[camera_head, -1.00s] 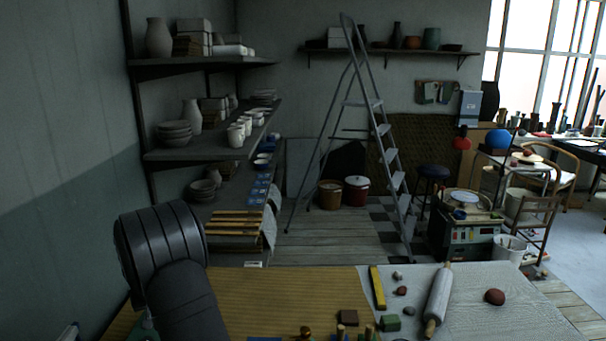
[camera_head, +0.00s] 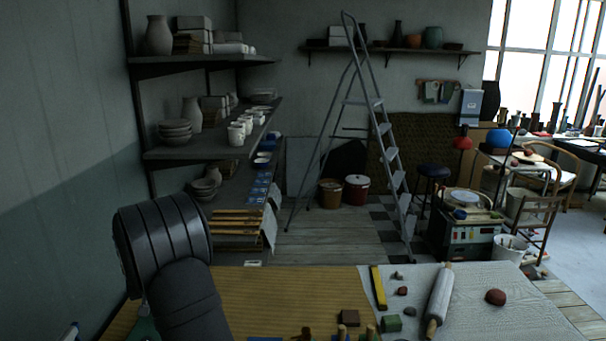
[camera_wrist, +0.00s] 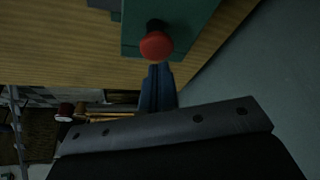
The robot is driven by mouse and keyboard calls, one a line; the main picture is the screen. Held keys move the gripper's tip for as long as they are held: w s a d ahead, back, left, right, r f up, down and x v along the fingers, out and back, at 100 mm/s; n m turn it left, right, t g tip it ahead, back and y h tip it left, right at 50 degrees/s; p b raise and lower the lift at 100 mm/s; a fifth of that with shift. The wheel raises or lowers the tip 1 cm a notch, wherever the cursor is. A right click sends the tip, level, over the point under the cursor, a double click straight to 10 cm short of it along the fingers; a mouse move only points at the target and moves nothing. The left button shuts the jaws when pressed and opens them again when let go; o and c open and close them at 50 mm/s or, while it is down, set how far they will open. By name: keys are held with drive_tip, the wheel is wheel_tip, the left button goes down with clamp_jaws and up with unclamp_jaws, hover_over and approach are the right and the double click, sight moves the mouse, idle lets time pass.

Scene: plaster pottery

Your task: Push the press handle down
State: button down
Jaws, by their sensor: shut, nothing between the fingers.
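The press handle ends in a round red knob (camera_wrist: 157,45) on a short dark stem, seen in the wrist view. It stands out from a green press body (camera_wrist: 190,40) above the wooden table. My gripper (camera_wrist: 157,70) shows as dark blue fingers, closed together and empty. Their tips are just below the red knob in the picture; I cannot tell whether they touch it. In the head view a bit of green (camera_head: 145,324) shows beside my arm at the lower left. The knob and my fingertips are not visible there.
The table has a yellow-brown mat (camera_head: 270,295), a rolling pin (camera_head: 439,295), a yellow bar (camera_head: 378,288), a green block (camera_head: 391,323), a brown block (camera_head: 349,318) and a red-brown lump (camera_head: 495,297). Shelves with pottery (camera_head: 205,155) stand at the left wall.

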drive_tip(key=shift+r, duration=1.65)
drive_tip(key=shift+f, duration=2.35)
drive_tip(key=c, duration=2.2)
unclamp_jaws()
